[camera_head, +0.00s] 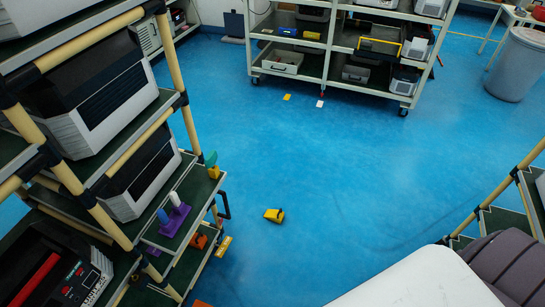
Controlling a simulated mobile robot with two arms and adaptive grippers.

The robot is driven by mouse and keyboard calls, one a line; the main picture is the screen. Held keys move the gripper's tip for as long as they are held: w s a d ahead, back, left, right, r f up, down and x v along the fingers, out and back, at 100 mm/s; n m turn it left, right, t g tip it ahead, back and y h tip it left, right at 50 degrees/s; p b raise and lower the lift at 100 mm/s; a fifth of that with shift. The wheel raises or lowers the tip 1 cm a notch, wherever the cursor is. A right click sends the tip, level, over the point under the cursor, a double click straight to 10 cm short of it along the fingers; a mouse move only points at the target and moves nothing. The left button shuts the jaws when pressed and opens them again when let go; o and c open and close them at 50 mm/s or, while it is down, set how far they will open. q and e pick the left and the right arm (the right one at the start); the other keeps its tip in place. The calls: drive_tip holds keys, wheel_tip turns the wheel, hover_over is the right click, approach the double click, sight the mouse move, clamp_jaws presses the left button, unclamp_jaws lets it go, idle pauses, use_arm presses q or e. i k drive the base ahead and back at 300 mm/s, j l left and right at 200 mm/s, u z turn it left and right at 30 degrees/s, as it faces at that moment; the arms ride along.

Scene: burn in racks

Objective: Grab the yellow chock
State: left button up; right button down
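A small yellow chock (272,215) with a dark part lies on the blue floor near the middle of the head view. It is to the right of the left rack, with open floor around it. Neither of my grippers shows in this view, so their place relative to the chock cannot be told.
A left rack (180,85) holds box-shaped machines, a purple holder (176,217) and an orange item (198,241). A wheeled rack (327,45) stands at the back, a grey bin (516,65) at the back right. Another rack (503,217) edges the right. The middle floor is clear.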

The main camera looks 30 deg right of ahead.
sight(276, 216)
drive_tip(key=z, duration=1.1)
drive_tip(key=i+l+z, duration=0.15)
drive_tip(key=i+z, duration=0.55)
drive_tip(key=i+u, duration=0.1)
drive_tip(key=i, duration=0.4)
drive_tip(key=i+u, duration=0.15)
drive_tip(key=i, duration=0.3)
drive_tip(key=i+l+u, duration=0.1)
drive_tip(key=i, duration=0.4)
drive_tip(key=i+l+u, duration=0.15)
drive_tip(key=i, duration=0.3)
drive_tip(key=i+l+u, duration=0.1)
drive_tip(key=i+l, duration=0.15)
drive_tip(key=i, duration=0.25)
drive_tip(key=i+j+u, duration=0.3)
drive_tip(key=u, duration=0.15)
drive_tip(key=i+j+u, duration=0.1)
drive_tip(key=i+u, duration=0.7)
drive_tip(key=u, duration=0.15)
drive_tip(key=i+l+u, duration=0.1)
drive_tip(key=i+u, duration=0.4)
drive_tip(key=i+l+u, duration=0.25)
drive_tip(key=u, duration=0.2)
drive_tip(key=i+j+u, duration=0.15)
drive_tip(key=i+u, duration=0.8)
drive_tip(key=i+l+u, duration=0.1)
drive_tip(key=i+u, duration=0.25)
drive_tip(key=u, duration=0.15)
